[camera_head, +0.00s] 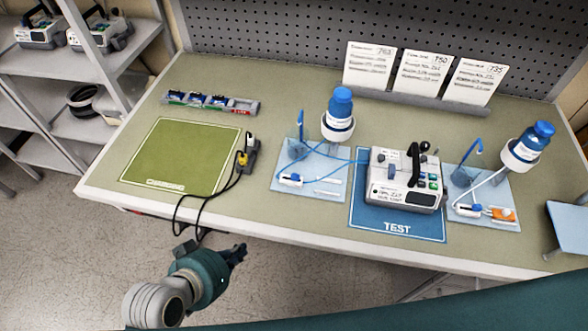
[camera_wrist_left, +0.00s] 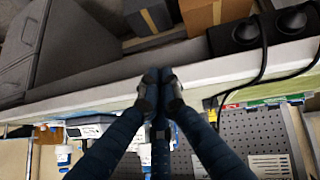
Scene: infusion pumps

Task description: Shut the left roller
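The left roller (camera_head: 291,180) is a small white and blue clamp lying on the left light-blue mat (camera_head: 318,190). It is too small to tell its wheel's position. A blue-capped bottle (camera_head: 341,103) and blue tubing are at that mat. My left gripper (camera_head: 237,254) is in front of the table's front edge, to the left of and well apart from the roller. In the left wrist view its two dark fingers meet at the tips (camera_wrist_left: 159,88), with nothing seen between them. My right gripper is not in view.
The pump (camera_head: 404,180) stands on the blue TEST mat (camera_head: 396,228), right of the left mat. Black cables (camera_head: 205,196) hang over the front edge near my left gripper. The green mat (camera_head: 178,156) is empty. A second roller (camera_head: 468,210) lies on the right mat.

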